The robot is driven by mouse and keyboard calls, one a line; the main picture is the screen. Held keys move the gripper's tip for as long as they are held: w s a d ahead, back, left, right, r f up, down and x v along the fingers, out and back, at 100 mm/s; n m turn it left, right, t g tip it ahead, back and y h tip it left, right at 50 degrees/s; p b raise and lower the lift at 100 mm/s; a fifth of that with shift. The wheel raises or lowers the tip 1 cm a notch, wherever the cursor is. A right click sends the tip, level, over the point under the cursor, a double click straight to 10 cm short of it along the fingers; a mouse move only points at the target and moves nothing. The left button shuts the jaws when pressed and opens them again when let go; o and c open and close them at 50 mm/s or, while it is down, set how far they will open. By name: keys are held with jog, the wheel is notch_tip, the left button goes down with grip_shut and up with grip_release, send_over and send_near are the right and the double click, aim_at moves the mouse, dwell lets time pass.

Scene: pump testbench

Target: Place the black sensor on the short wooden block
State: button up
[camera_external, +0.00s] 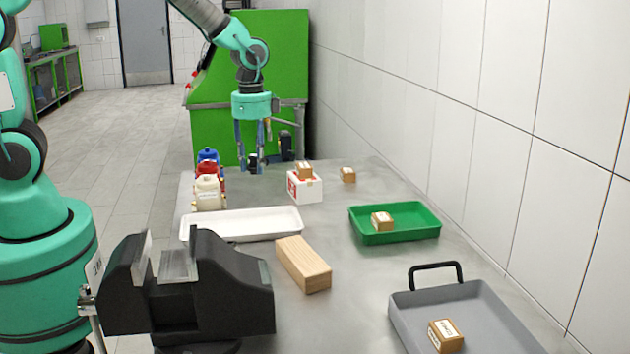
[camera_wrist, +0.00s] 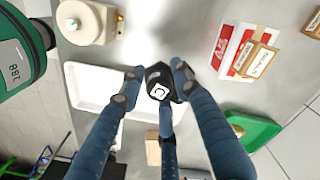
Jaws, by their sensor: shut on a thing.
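My gripper (camera_external: 252,168) hangs above the far end of the metal table, pointing down. It is shut on the black sensor (camera_wrist: 158,82), a small dark piece with a white marked face between the fingertips. In the external view the sensor (camera_external: 253,160) is small and partly hidden by the fingers. The short wooden block (camera_external: 304,264) lies in the middle of the table, nearer the external camera than the gripper and apart from it. In the wrist view the block (camera_wrist: 153,149) shows only partly, behind the fingers.
A white tray (camera_external: 245,225) lies between gripper and block. A green tray (camera_external: 405,232) and a grey tray (camera_external: 490,318) each hold a small box. Bottles (camera_external: 209,192) stand left, a white-red box (camera_external: 305,188) right. A black vise (camera_external: 225,290) stands in front.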

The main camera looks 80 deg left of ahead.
jog(key=w+d+r+m, duration=0.1)
jog(key=w+d+m, duration=0.15)
jog(key=d, duration=0.55)
jog(key=w+d+r+m, duration=0.1)
jog(key=w+d, duration=0.2)
jog(key=d, duration=0.6)
jog(key=m+p, duration=0.1)
jog(key=m, duration=0.1)
send_over(300, 254)
jog(key=shift+a+r, duration=0.1)
jog(key=shift+r, duration=0.35)
jog(key=shift+w+f, duration=0.1)
jog(key=shift+f, duration=1.35)
jog(key=shift+f, duration=0.1)
jog(key=shift+f+b, duration=0.5)
jog(key=shift+f, duration=2.2)
jog(key=shift+f, duration=0.15)
